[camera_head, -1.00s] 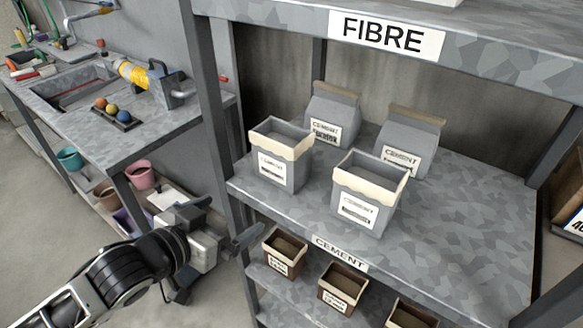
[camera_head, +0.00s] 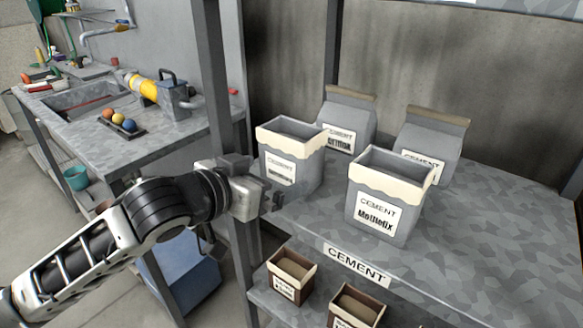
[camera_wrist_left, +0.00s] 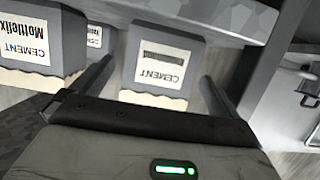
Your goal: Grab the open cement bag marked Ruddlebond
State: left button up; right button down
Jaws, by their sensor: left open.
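Two open grey cement bags with cream torn rims stand on the shelf (camera_head: 480,250) marked CEMENT. The left open bag (camera_head: 283,148) has a product name too small to read in the head view; it also shows in the left wrist view (camera_wrist_left: 165,52), upside down, its name blurred. The right open bag (camera_head: 380,228) reads Mottlefix and also shows in the wrist view (camera_wrist_left: 25,25). My left gripper (camera_head: 272,196) is open and empty, just in front of the left open bag. In the wrist view its fingers (camera_wrist_left: 153,88) flank that bag's image, apart from it. My right gripper is out of view.
Two closed cement bags (camera_head: 350,112) (camera_head: 436,130) stand behind the open ones. Brown boxes (camera_head: 290,272) sit on the lower shelf. A shelf post (camera_head: 212,80) rises left of the bags, close to my left arm. A workbench (camera_head: 130,150) stands at left.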

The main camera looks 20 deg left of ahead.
aim_at(281, 165)
pick_arm(q)
jog(key=x, duration=0.7)
jog(key=shift+w+r, duration=0.25)
jog(key=shift+w, duration=0.05)
jog(key=c, duration=1.2)
jog(key=shift+o, duration=0.2)
jog(key=shift+a+r, duration=0.1)
jog(key=shift+r, duration=0.05)
